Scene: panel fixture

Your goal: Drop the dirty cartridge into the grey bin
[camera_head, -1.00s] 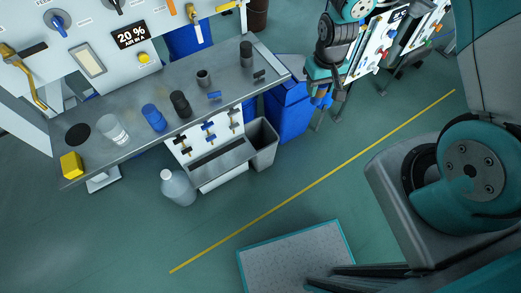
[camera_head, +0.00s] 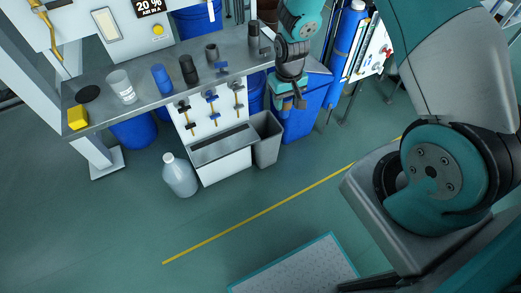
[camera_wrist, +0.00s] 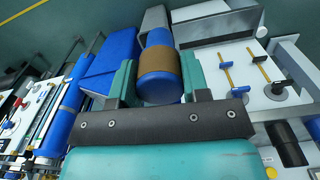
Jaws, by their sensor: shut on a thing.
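My gripper (camera_head: 290,101) is shut on the dirty cartridge (camera_wrist: 158,87), a blue cylinder with a brown band (camera_wrist: 158,58), held between the two teal fingers in the wrist view. In the head view the cartridge is mostly hidden by my gripper and hard to tell. The grey bin (camera_head: 267,148) stands on the floor at the right end of the white panel below the bench. My gripper appears up and to the right of it in the head view. The bin also shows partly behind the cartridge in the wrist view (camera_wrist: 154,18).
A large blue bin (camera_head: 304,122) stands right of the grey bin. The metal bench (camera_head: 135,103) carries a clean-looking blue cylinder (camera_head: 161,79), dark cylinders, a clear beaker (camera_head: 122,87) and a yellow block (camera_head: 78,117).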

